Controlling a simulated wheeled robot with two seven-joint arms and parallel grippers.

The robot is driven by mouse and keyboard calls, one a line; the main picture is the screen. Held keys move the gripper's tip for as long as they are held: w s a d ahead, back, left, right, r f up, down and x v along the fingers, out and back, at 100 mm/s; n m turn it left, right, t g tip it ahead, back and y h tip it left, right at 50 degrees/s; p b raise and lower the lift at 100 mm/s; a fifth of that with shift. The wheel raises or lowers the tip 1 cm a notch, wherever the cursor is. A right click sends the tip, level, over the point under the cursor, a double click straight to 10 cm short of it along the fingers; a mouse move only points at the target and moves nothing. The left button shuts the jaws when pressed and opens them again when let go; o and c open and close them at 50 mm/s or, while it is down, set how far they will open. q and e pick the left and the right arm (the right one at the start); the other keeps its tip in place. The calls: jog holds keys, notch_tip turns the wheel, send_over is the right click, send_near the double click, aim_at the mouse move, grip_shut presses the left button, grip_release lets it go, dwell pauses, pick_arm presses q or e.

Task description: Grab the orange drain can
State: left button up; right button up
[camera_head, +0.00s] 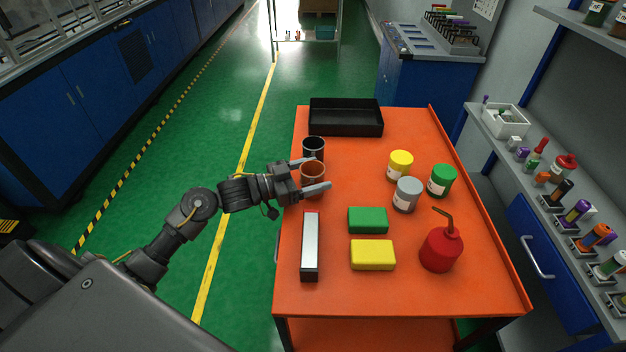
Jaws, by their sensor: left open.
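The orange drain can (313,173) is a small open-topped orange-brown cup near the left edge of the orange table (400,296). My left gripper (321,172) reaches in from the left at the can, one finger on its far side and one on its near side. The fingers are open and the can shows between them. The near finger hides part of the can's lower side. I cannot tell whether either finger touches it. My right gripper is out of view.
A dark cup (314,147) stands just behind the can, close to the far finger. A black tray (346,118) lies at the back. Yellow (400,165), grey (407,195) and green (442,180) jars, blocks (373,255), a silver bar (310,247) and a red oil can (441,250) stand elsewhere.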

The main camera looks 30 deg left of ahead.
pick_arm(q)
jog(key=c, duration=1)
jog(key=shift+c, duration=0.2)
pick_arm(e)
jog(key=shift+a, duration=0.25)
